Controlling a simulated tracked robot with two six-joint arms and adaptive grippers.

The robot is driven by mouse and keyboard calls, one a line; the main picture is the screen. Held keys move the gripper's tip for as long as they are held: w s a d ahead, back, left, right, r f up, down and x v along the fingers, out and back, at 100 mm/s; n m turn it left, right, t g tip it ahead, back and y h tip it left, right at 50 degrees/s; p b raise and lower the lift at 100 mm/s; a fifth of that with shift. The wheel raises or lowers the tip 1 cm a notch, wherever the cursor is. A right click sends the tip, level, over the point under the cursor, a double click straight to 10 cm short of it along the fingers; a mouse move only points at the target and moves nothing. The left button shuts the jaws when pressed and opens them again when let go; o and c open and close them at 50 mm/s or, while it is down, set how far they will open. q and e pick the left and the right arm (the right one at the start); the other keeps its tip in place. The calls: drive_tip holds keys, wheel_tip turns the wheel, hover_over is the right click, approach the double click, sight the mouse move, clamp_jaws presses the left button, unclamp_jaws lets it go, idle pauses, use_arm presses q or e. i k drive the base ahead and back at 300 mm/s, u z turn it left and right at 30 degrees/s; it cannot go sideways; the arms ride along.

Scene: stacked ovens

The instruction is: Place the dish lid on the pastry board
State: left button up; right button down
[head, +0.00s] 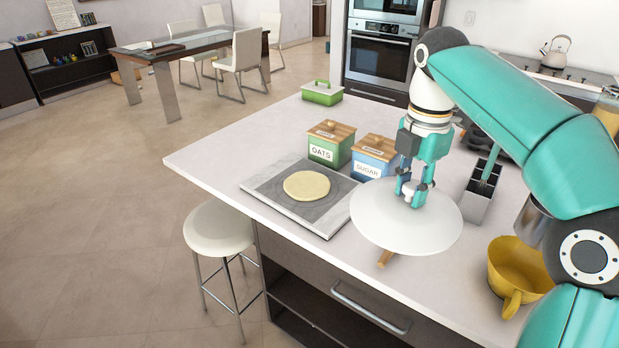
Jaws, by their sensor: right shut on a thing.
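The dish lid (387,222) is a wide white disc with a small knob at its centre. My right gripper (411,192) is shut on that knob, and the lid is held roughly level at the right of the pastry board. The pastry board (263,185) is a grey-topped slab on the counter with a round pale piece of dough (306,186) on it. The lid's left edge is close to the board's right corner in the picture; the exact height of the lid above the counter is hard to tell. My left gripper is not in view.
Behind the board stand a green oats box (322,153) and a blue sugar box (366,167). A grey utensil holder (479,199) and a yellow pot (517,270) stand to the right. The counter's left end is clear.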

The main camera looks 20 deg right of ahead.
sight(307, 184)
drive_tip(key=i, duration=1.35)
drive_tip(key=u, duration=0.05)
